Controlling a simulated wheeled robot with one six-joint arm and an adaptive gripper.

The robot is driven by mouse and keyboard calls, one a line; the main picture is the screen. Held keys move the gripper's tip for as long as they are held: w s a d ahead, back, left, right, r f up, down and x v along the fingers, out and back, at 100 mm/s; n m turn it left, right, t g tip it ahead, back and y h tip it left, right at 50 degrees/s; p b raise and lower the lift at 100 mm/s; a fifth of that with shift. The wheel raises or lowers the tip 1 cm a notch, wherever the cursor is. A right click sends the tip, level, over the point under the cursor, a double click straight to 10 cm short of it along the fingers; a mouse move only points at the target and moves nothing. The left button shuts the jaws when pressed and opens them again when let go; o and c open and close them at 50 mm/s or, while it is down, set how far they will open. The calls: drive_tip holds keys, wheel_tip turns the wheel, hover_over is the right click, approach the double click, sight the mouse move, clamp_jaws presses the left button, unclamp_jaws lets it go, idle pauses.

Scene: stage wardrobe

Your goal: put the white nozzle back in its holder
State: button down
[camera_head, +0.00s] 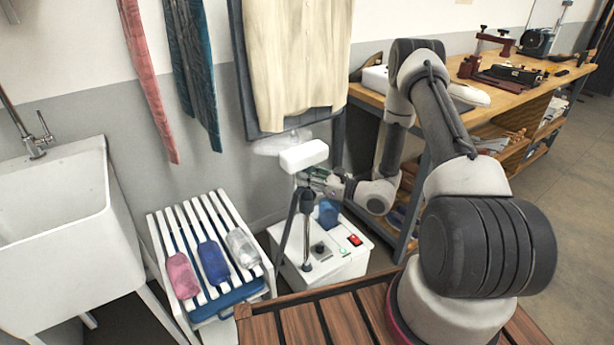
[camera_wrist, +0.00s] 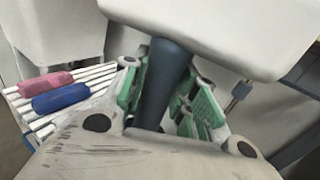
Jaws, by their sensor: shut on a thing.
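The white nozzle (camera_head: 304,156) is a rounded block held in the air above the white steamer box (camera_head: 335,262). Its dark handle (camera_wrist: 160,88) stands between the green finger pads of my gripper (camera_wrist: 168,95). The white head (camera_wrist: 215,30) fills the top of the wrist view. In the head view my gripper (camera_head: 316,178) is just below the nozzle head, shut on the handle. A thin metal post rises from the box to a dark piece (camera_head: 307,200), which looks like the holder. The nozzle head is above it; I cannot tell whether handle and holder touch.
A white slatted rack (camera_head: 180,222) at left carries a pink, a blue and a clear bottle. A white sink (camera_head: 55,225) is further left. Hanging clothes (camera_head: 290,60) are close behind the nozzle, with a pale haze beside it. A wooden workbench (camera_head: 475,113) stands at right.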

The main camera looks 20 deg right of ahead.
drive_tip(key=shift+f, duration=0.5)
drive_tip(key=c, duration=1.4)
unclamp_jaws()
drive_tip(key=shift+v, duration=5.5)
